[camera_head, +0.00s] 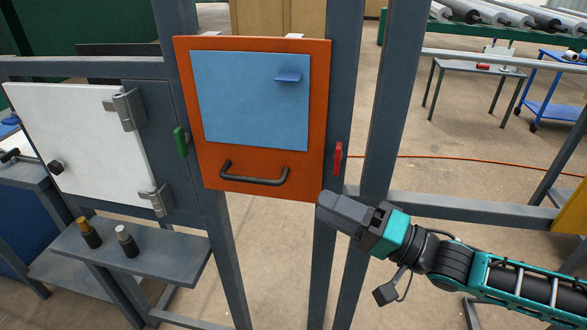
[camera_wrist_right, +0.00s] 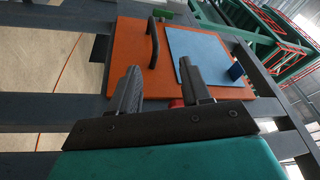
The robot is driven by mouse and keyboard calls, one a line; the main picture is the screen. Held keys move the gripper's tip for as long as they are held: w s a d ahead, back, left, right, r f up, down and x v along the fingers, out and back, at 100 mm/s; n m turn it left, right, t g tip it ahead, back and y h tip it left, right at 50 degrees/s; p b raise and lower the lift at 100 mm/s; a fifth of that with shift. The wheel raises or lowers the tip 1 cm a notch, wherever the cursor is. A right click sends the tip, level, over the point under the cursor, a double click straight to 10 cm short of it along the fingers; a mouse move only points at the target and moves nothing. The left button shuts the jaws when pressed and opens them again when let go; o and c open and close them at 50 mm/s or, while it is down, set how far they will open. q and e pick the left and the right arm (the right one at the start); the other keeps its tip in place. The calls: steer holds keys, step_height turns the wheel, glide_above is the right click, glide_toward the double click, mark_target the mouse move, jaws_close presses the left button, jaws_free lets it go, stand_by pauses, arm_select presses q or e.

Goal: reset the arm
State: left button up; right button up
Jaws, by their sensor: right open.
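My right arm comes in from the right in the head view. Its gripper (camera_head: 326,208) is in front of the frame post, just below the lower right corner of the orange panel (camera_head: 260,191). In the right wrist view the two fingers of the right gripper (camera_wrist_right: 161,72) stand apart with nothing held between them. The orange panel also shows there behind the fingers (camera_wrist_right: 130,60). A red lever (camera_head: 338,159) sits on the post above the gripper; a red part (camera_wrist_right: 176,103) shows low between the fingers. My left gripper is not in view.
The panel has a blue plate (camera_head: 250,110) and a black handle (camera_head: 254,180). A green latch (camera_head: 181,142) is on its left. A white door (camera_head: 75,140) hangs at the left above a shelf (camera_head: 150,255) with two small cylinders. Grey posts and a crossbar surround the arm.

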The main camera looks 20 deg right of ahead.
steer(key=s+a+f+n+g+h, duration=0.1)
steer(key=s+f+n+h, duration=0.1)
steer(key=f, duration=0.6)
steer(key=s+a+f+n+g+h+p, duration=0.1)
steer(key=s+a+f+n+h, duration=0.1)
steer(key=f+h, duration=0.3)
steer(key=s+a+f+n+g+h, duration=0.1)
steer(key=s+f+n+h, duration=0.3)
steer(key=f, duration=0.7)
steer(key=shift+a+g+p, duration=0.25)
steer(key=shift+g+p, duration=0.15)
steer(key=shift+g, duration=0.2)
